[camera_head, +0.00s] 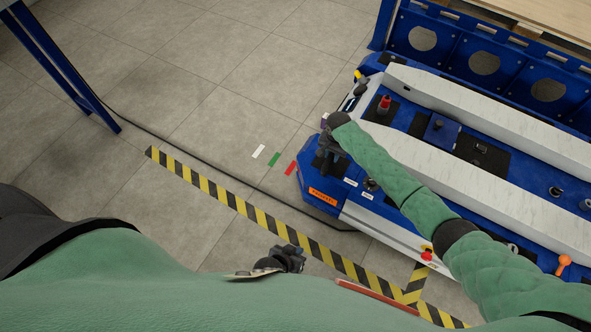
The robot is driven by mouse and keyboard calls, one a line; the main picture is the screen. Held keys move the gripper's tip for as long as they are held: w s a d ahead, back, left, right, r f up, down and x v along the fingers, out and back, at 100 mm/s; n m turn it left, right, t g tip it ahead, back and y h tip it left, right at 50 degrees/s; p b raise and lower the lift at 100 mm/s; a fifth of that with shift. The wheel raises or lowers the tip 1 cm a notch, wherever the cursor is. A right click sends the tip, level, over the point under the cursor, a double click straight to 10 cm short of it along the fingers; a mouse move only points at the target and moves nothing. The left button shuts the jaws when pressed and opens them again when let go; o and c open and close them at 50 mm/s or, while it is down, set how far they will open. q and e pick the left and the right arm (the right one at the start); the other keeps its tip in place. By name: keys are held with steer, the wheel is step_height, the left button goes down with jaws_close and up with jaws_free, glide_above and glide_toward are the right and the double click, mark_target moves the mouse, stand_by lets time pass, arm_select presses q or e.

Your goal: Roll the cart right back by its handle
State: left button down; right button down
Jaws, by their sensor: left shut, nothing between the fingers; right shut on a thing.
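The blue and white cart (328,214) stands at the right, with long pale beams (500,158) along its top. My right gripper (326,150) is at the cart's left end, with its green-sleeved arm reaching over the cart from the lower right. It is shut on a part there that I take to be the handle; the gripper and arm largely hide it. My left gripper (284,262) is low in the middle, over the floor and apart from the cart. It is shut and empty.
A yellow and black striped tape (230,200) and a dark cable (205,165) run along the tiled floor. White, green and red marks (274,160) lie left of the cart. A blue frame (70,75) stands upper left; a blue rack (455,50) stands behind the cart. Floor left of the cart is mostly clear.

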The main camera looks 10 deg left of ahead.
steer(key=shift+s+d, duration=0.1)
steer(key=shift+d, duration=0.45)
steer(key=shift+s+d+f+p, duration=0.15)
steer(key=shift+d+p, duration=0.25)
steer(key=shift+d, duration=0.05)
steer(key=shift+s+d, duration=0.1)
steer(key=shift+d, duration=0.2)
steer(key=shift+s+d+p, duration=0.15)
steer(key=shift+d+p, duration=0.2)
steer(key=shift+d, duration=0.05)
steer(key=shift+d+p, duration=0.25)
steer(key=shift+p, duration=0.2)
steer(key=shift+s+d+p, duration=0.2)
steer(key=shift+d+p, duration=0.1)
steer(key=shift+d, duration=0.15)
steer(key=shift+s+d+p, duration=0.25)
steer(key=shift+d+p, duration=0.1)
steer(key=shift+d, duration=0.35)
steer(key=shift+s+d+p, duration=0.1)
steer(key=shift+d+p, duration=0.2)
steer(key=shift+p, duration=0.15)
